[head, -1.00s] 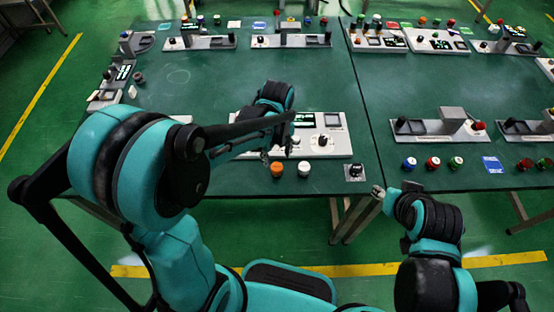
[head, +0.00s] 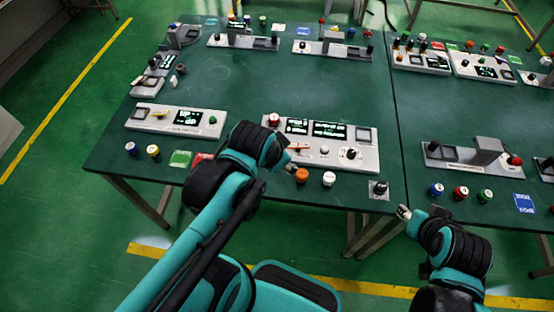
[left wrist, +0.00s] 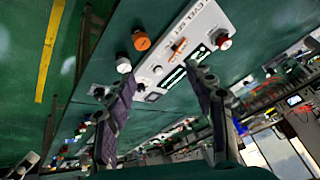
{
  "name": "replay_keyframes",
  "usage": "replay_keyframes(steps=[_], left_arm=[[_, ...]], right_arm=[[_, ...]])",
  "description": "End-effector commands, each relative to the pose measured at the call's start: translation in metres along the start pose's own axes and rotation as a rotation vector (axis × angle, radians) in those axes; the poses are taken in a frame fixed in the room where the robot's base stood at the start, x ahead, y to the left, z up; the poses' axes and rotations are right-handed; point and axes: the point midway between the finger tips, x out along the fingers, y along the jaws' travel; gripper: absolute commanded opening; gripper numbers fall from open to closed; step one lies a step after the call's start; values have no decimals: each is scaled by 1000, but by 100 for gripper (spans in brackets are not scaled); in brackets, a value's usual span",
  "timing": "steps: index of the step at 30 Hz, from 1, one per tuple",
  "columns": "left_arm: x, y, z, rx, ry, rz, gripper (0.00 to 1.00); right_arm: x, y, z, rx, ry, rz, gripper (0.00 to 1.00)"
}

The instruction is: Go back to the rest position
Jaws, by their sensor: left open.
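My left gripper (head: 291,166) is at the front edge of the green table, beside the front-left corner of a white control panel. Its fingers are apart with nothing between them in the left wrist view (left wrist: 162,76). The white panel (head: 364,162) has lit displays, a red knob, a black knob and an orange switch, and it also shows beyond the fingers in the left wrist view (left wrist: 200,22). My right gripper (head: 404,212) is low in front of the table, clear of it; its fingers are too small to read.
An orange button (head: 302,175), a white button (head: 329,179) and a black knob (head: 379,188) stand along the front edge of the table (head: 240,85). Another panel (head: 150,117) is at the left. Open floor (head: 60,250) lies front left.

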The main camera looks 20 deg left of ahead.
Motion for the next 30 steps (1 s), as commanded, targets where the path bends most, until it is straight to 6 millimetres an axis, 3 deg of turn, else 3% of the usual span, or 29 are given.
replay_keyframes(steps=[3, 8, 30], left_arm=[[-6, 0, 11, -251, 62, -25, 54], [-9, 0, 15, -408, 101, -32, 54], [-9, 0, 15, -420, 103, -31, 54]], right_arm=[[0, 0, 0, 0, 0, 0, 40], [0, 0, 0, 0, 0, 0, 40], [0, 0, 0, 0, 0, 0, 40]])
